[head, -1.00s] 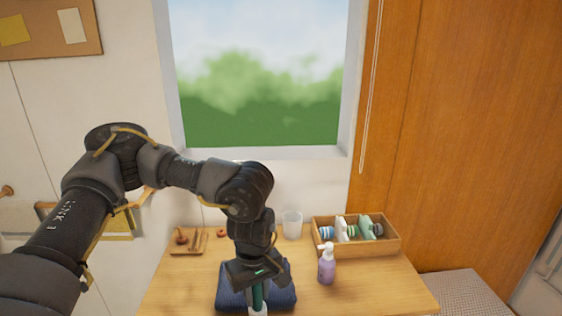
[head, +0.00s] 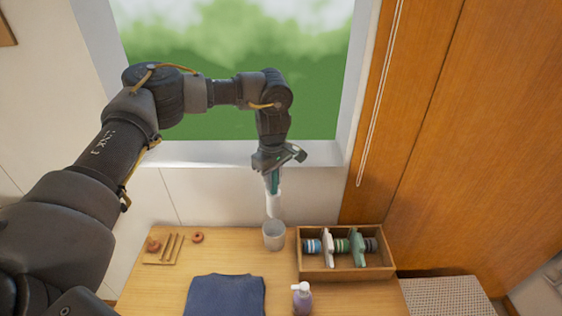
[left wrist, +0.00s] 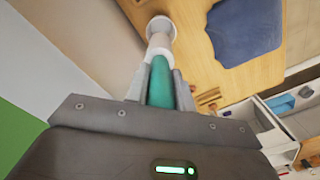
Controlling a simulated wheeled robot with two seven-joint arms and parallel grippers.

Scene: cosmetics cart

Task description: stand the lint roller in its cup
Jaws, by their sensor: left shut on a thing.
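The lint roller has a teal handle and a white roller head (head: 274,204). My left gripper (head: 271,172) is shut on its handle, and the roller hangs nearly upright, head down. The pale, translucent cup (head: 273,238) stands at the back of the table, directly below the roller head in the head view. The head's lower end is at about the cup's rim; I cannot tell whether it is inside. In the left wrist view, the teal handle (left wrist: 160,84) is between the fingers, and the roller head points at the cup (left wrist: 162,22). My right gripper is not in view.
A wooden box (head: 347,265) with several spools and cards stands right of the cup. A purple pump bottle (head: 302,299) and a folded blue cloth (head: 225,296) are nearer the front. A small wooden tray (head: 163,250) lies at the left. The window wall is close behind.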

